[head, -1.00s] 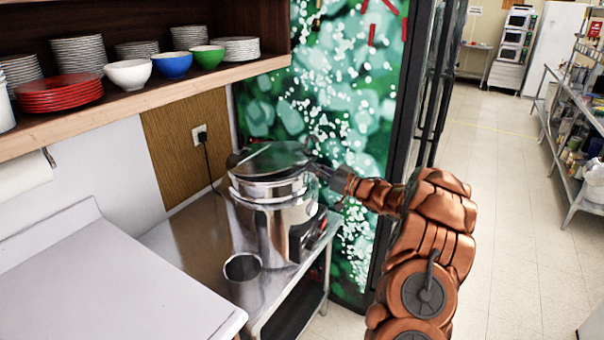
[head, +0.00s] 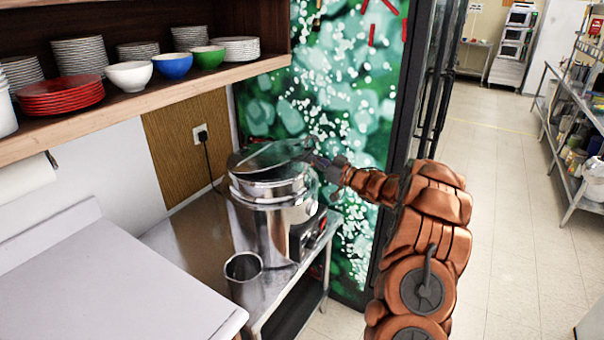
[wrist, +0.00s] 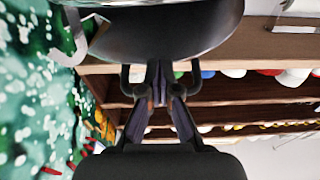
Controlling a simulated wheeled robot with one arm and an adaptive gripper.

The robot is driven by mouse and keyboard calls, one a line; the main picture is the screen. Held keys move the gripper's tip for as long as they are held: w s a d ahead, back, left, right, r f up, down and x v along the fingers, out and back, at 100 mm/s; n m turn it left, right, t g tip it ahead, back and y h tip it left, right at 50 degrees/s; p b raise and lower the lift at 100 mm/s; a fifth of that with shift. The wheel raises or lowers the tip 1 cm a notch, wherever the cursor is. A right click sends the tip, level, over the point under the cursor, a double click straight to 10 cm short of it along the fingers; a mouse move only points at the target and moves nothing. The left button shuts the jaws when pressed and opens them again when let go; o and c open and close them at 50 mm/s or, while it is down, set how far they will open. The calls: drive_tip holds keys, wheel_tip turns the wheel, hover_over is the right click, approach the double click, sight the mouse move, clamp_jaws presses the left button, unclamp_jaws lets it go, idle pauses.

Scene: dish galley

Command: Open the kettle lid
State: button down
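The kettle (head: 262,225) is a large shiny metal pot with a dark control panel, standing on a steel side table. Its lid (head: 268,154) is round and glossy and sits tilted above the rim, with its right side raised. My gripper (head: 318,162) is at the right edge of the lid. In the wrist view, my gripper (wrist: 159,75) has its fingers drawn together just under the lid's dark curved surface (wrist: 160,35). I see nothing clearly between the fingers; the contact with the lid is partly hidden.
A metal cup (head: 243,278) stands in front of the kettle. A wooden shelf (head: 150,100) with plates and bowls hangs above left. A white counter (head: 110,290) lies at front left. A green patterned panel (head: 350,110) stands close behind; open floor (head: 500,200) is at right.

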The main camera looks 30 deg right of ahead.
drive_tip(key=shift+w+a+r, duration=0.2)
drive_tip(key=shift+w+r, duration=0.1)
drive_tip(key=shift+r, duration=0.4)
drive_tip(key=shift+w+a+r+p, duration=0.2)
drive_tip(key=shift+w+r+p, duration=0.1)
drive_tip(key=shift+r+p, duration=0.15)
drive_tip(key=shift+w+a+r+p, duration=0.2)
drive_tip(key=shift+w+r+p, duration=0.05)
drive_tip(key=shift+r+p, duration=0.15)
drive_tip(key=shift+w+a, duration=0.2)
drive_tip(key=shift+w, duration=0.1)
drive_tip(key=shift+d, duration=0.1)
drive_tip(key=shift+r, duration=0.1)
drive_tip(key=shift+r, duration=0.1)
